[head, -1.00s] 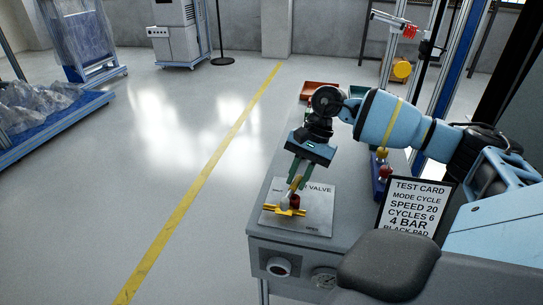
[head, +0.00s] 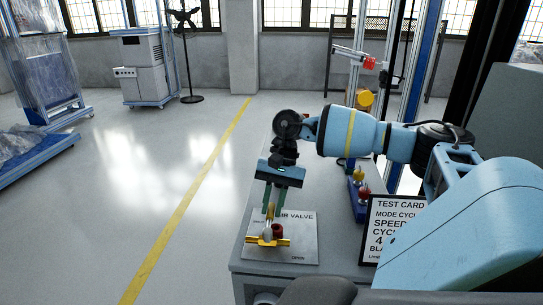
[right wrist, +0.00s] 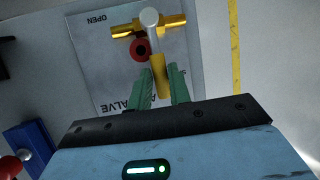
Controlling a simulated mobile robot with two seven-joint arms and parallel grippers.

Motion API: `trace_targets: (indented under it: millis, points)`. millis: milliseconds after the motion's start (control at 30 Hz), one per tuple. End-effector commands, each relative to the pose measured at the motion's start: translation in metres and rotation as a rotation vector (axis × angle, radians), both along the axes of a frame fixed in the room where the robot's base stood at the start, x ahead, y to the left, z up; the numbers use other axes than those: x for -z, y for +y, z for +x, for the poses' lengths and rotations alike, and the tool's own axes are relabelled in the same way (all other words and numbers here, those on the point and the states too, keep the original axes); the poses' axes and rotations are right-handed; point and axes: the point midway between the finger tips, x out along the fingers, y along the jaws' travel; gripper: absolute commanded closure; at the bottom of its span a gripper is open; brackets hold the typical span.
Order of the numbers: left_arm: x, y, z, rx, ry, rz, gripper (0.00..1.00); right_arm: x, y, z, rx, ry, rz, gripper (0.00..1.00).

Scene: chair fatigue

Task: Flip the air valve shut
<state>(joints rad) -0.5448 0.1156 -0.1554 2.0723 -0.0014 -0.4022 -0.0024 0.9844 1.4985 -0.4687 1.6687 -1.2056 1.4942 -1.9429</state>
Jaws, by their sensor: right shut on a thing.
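The air valve (head: 283,242) is a yellow horizontal fitting on a grey plate (head: 302,241) marked "VALVE". In the right wrist view its yellow lever (right wrist: 161,78) runs from a silver pivot (right wrist: 149,18) toward my fingers, and a red round part (right wrist: 140,48) sits beside it. The word "OPEN" shows on the plate near one end of the fitting. My right gripper (head: 272,205) reaches down from above. In the right wrist view its green fingers (right wrist: 162,88) are either side of the lever's end, shut on it. My left gripper is not in view.
The plate lies on a grey bench top (head: 325,215). A black-framed test card (head: 390,222) stands to the right, with a blue block (head: 357,200) carrying red and yellow knobs behind it. Open floor with a yellow line (head: 190,205) lies to the left.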

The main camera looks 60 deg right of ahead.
Motion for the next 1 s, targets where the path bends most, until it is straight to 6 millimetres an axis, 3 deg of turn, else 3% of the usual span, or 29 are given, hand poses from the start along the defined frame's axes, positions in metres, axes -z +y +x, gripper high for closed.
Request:
trace_targets:
  millis: [33, 67, 200, 567, 1000]
  points:
    - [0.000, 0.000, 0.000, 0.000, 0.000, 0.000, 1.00, -0.002, 0.000, 0.001, -0.001, -0.007, 0.002, 1.00]
    - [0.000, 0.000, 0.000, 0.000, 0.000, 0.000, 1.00, -0.002, 0.000, 0.001, -0.002, -0.006, 0.001, 0.77]
    - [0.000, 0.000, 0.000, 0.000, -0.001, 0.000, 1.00, -0.001, 0.000, 0.001, 0.000, -0.004, 0.001, 0.59]
    - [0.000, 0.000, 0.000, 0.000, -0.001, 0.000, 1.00, -0.005, -0.002, 0.001, 0.000, -0.003, 0.000, 0.59]
    - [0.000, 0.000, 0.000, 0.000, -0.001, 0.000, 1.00, -0.062, -0.028, 0.002, 0.001, -0.007, 0.002, 0.59]
